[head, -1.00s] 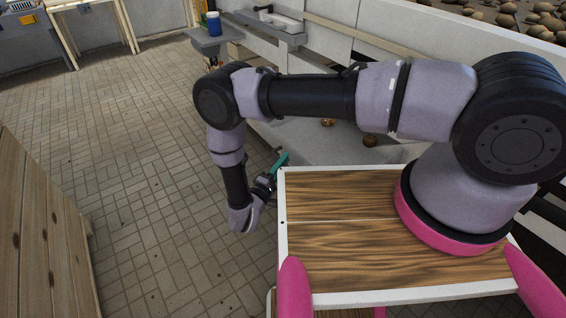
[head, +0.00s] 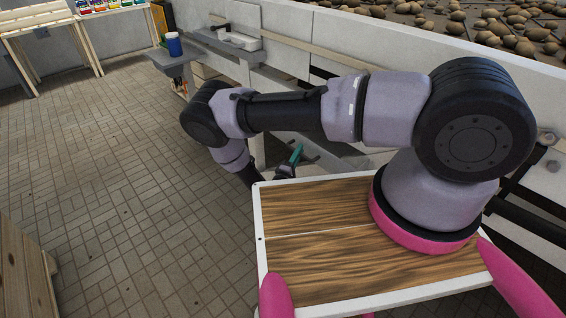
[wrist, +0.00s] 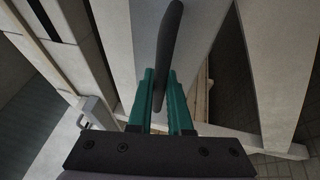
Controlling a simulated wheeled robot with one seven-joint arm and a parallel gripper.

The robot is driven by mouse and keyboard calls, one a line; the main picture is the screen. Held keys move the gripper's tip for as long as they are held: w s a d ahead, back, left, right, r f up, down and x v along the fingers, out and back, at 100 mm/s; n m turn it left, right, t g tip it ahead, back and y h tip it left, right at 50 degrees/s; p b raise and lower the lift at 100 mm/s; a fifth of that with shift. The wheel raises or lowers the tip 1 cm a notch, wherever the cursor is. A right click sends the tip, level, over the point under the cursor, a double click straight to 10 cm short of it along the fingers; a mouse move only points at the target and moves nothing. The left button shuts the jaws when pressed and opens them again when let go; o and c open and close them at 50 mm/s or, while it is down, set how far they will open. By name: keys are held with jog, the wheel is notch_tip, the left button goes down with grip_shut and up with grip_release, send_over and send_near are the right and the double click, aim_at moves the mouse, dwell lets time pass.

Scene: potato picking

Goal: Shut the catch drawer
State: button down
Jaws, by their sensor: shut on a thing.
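My gripper (wrist: 161,76) has its teal fingers closed around a dark bar (wrist: 171,30), which looks like the catch drawer's handle. In the wrist view the bar runs up from between the fingers, in front of a pale grey panel (wrist: 143,40) that appears to be the drawer front. In the head view my gripper (head: 296,156) is low beside the grey bench, just beyond my wooden deck. My arm and deck hide most of the drawer there, so I cannot tell how far out it is.
Potatoes (head: 480,28) lie behind the pale wall at upper right. A grey side table (head: 172,58) holds a blue jar (head: 174,44). A white tray (head: 240,41) sits on the bench ledge. A wooden piece (head: 25,265) stands at lower left. The tiled floor between is clear.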

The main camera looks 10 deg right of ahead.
jog(key=w+d, duration=0.1)
jog(key=d, duration=0.1)
jog(key=w+d, duration=0.1)
jog(key=d, duration=0.1)
jog(key=w+d, duration=0.2)
jog(key=shift+w+d, duration=0.1)
jog(key=shift+d, duration=0.1)
jog(key=c, duration=0.8)
grip_release()
jog(key=shift+c, duration=0.2)
jog(key=v, duration=1)
jog(key=shift+s+a, duration=0.25)
jog(key=shift+s, duration=0.05)
